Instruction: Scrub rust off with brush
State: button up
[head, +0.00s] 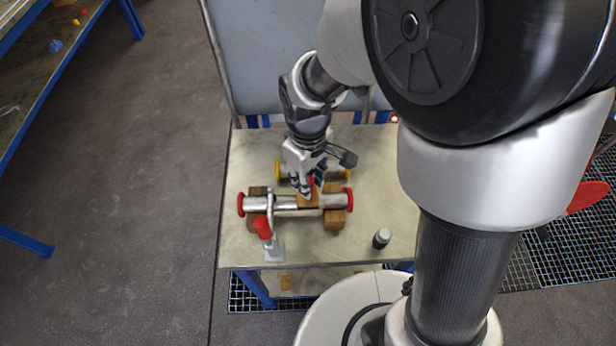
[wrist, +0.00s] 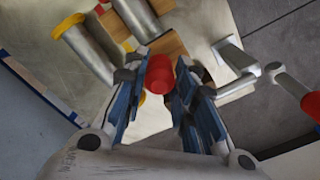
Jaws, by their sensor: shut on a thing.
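My gripper (head: 311,184) is over the metal pipe with red end flanges (head: 284,202), which lies across wooden blocks on the table. In the wrist view, the blue-padded fingers of my gripper (wrist: 160,92) are on either side of a red cylindrical handle (wrist: 160,72), shut on it. Below the fingers in the head view is a wooden brush block (head: 308,201), against the top of the pipe. Its bristles and any rust beneath it are hidden. A second pipe with yellow flanges (head: 278,170) lies behind, partly covered by my gripper.
A clamp with a red handle (head: 264,227) stands at the front pipe's left part. A small dark bottle with a pale cap (head: 381,238) stands at the table's front right. The tabletop (head: 335,250) is bare at front. A workbench (head: 40,70) is far left.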

jog(key=shift+f, duration=0.3)
